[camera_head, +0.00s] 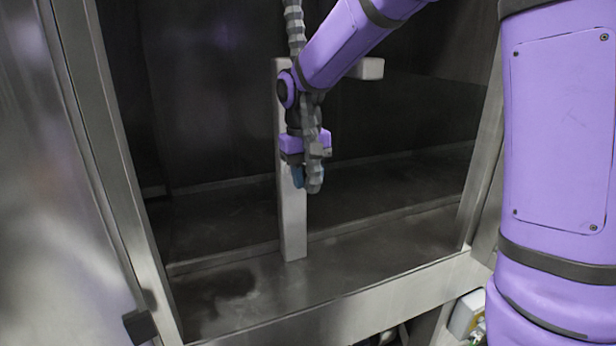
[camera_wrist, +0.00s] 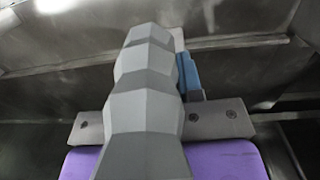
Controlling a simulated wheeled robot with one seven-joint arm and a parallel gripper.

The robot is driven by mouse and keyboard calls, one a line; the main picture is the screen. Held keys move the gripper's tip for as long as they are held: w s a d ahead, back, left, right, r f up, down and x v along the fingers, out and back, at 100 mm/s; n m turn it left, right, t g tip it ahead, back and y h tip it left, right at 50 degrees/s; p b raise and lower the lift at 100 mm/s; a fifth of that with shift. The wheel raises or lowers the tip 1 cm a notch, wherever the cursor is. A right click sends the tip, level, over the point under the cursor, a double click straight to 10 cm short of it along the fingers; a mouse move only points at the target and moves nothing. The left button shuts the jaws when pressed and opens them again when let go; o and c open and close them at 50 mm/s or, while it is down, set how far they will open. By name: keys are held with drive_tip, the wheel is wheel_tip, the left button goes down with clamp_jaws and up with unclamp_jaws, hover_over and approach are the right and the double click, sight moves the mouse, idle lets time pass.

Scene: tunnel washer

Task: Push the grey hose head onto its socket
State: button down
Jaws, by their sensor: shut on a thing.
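The grey segmented hose (camera_head: 295,25) comes down from the top and runs along my wrist. Its lower end, the hose head (camera_head: 315,186), hangs at my gripper (camera_head: 313,156), which is shut on it. In the wrist view the grey hose (camera_wrist: 143,95) fills the middle and hides most of my gripper's jaws. A blue part (camera_head: 298,177) sits just left of the head, in front of a pale post; it also shows right of the hose in the wrist view (camera_wrist: 190,75). I cannot tell whether this is the socket or whether the head touches it.
The pale upright post (camera_head: 293,225) stands on the metal floor behind my gripper, with a side arm (camera_head: 368,69) near its top. The metal opening's left frame (camera_head: 108,160) and front sill (camera_head: 370,305) bound the space. The dark chamber right of the post looks clear.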

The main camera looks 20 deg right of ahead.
drive_tip(key=shift+w, duration=0.8)
idle(0.5)
drive_tip(key=c, duration=0.7)
unclamp_jaws()
drive_tip(key=shift+s, duration=0.1)
drive_tip(key=shift+s, duration=5.4)
